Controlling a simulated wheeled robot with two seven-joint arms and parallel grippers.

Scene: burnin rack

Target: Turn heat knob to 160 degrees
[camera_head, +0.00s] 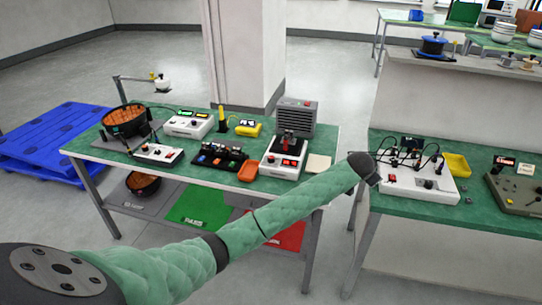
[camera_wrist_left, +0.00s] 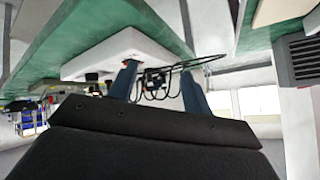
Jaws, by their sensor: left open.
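A white box-shaped unit (camera_head: 408,190) with a dark knob (camera_head: 428,184), a small red part and black cables on top stands on the right green bench. I cannot read its dial, nor tell whether this is the heat knob. My left arm reaches across to this unit, with its dark wrist at the unit's left edge. In the left wrist view, my left gripper (camera_wrist_left: 160,78) has its two dark fingers apart. Black cables (camera_wrist_left: 158,88) show between and beyond them, and a white unit (camera_wrist_left: 122,55) lies behind. I see nothing held. My right gripper is not in view.

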